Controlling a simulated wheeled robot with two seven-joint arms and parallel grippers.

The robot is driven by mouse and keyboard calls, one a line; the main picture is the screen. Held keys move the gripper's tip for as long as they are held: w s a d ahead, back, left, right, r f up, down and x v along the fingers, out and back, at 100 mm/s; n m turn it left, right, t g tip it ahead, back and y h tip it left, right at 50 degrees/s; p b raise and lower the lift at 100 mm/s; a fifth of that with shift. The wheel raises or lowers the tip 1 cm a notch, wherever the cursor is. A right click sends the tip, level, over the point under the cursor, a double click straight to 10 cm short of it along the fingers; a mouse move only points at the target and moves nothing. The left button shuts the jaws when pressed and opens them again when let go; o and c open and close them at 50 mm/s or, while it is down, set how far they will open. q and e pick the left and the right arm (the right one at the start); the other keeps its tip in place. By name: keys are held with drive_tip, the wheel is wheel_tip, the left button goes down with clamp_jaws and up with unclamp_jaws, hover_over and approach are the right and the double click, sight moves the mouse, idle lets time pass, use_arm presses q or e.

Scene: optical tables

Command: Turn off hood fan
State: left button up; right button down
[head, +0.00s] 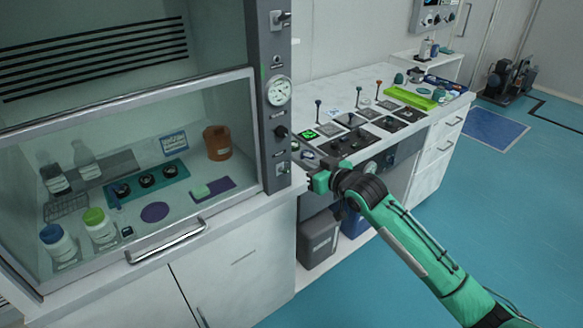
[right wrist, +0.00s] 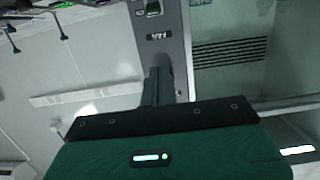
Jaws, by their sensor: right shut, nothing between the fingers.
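The fume hood (head: 130,100) fills the left of the head view. Its grey control post (head: 270,60) carries an upper switch (head: 281,18), a round white gauge (head: 278,92), a black knob (head: 281,131) and a lower switch (head: 283,168). My right gripper (head: 307,180) is shut and empty, just right of the lower switch; contact cannot be told. In the right wrist view its fingers (right wrist: 158,85) point at the post (right wrist: 172,20), below a switch (right wrist: 153,7). My left gripper is out of view.
The hood's glass sash (head: 130,110) is partly lowered over bottles and a brown jug (head: 217,142). A white bench (head: 340,80) with several levers and a green tray (head: 410,97) stands right of the post. A grey bin (head: 318,238) sits below. Blue floor is open at right.

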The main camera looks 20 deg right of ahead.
drive_tip(key=shift+w, duration=0.1)
drive_tip(key=p, duration=0.2)
hover_over(287, 171)
drive_tip(key=shift+w+d+f, duration=0.15)
drive_tip(key=shift+w+f, duration=0.05)
drive_tip(key=shift+f, duration=0.25)
drive_tip(key=shift+w+d+f, duration=0.1)
drive_tip(key=shift+w+f, duration=0.05)
drive_tip(key=shift+f, duration=0.25)
drive_tip(key=f, duration=0.2)
drive_tip(key=s+p, duration=0.1)
drive_tip(key=shift+d+f, duration=0.25)
drive_tip(key=shift+f, duration=0.15)
drive_tip(key=shift+s+f, duration=0.25)
drive_tip(key=shift+f, duration=0.25)
